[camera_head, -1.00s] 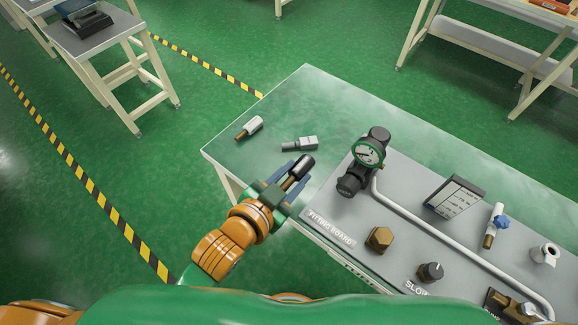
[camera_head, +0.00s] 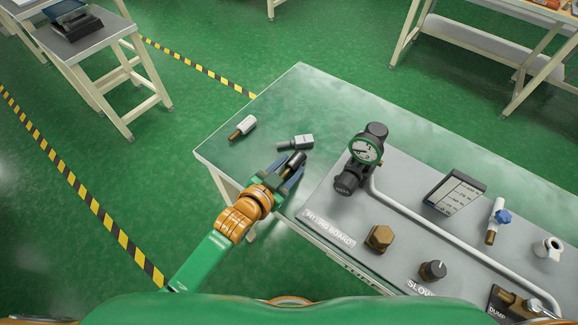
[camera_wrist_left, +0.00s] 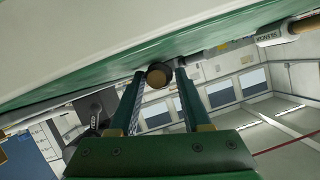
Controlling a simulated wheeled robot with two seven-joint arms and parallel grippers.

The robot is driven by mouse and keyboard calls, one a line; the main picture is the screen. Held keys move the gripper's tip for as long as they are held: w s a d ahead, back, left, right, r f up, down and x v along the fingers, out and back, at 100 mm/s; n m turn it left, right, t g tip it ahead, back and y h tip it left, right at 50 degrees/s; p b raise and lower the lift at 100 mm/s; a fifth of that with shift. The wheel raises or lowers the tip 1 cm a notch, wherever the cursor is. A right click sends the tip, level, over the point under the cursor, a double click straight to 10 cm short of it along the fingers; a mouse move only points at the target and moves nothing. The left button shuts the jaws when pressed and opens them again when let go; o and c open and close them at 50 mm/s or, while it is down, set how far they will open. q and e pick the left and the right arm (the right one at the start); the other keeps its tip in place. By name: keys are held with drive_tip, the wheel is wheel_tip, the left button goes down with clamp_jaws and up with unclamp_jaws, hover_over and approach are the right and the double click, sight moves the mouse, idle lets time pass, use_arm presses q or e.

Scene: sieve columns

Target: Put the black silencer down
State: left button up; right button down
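The black silencer (camera_head: 297,158) is a short dark cylinder near the front left corner of the green-topped table (camera_head: 300,88). My left gripper (camera_head: 289,168) is around it, one finger on each side. In the left wrist view the silencer's round brown end (camera_wrist_left: 158,76) faces the camera between the fingertips (camera_wrist_left: 160,74). A narrow gap shows on both sides, so the fingers look open. The silencer appears to lie at the table surface; its contact there is not clear. My right gripper is not in view.
A white fitting with a brown end (camera_head: 242,128) and a grey fitting (camera_head: 295,142) lie just behind the gripper. The grey fitting board (camera_head: 400,230) with a gauge (camera_head: 364,150) stands to the right. The table's back strip is clear.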

use_arm(q)
drive_tip(key=shift+r, duration=0.15)
drive_tip(key=shift+s+a+r, duration=0.1)
drive_tip(key=shift+s+a, duration=0.05)
drive_tip(key=shift+s, duration=0.15)
drive_tip(key=p+v, duration=0.1)
drive_tip(key=v, duration=1)
drive_tip(key=shift+s+a, duration=0.1)
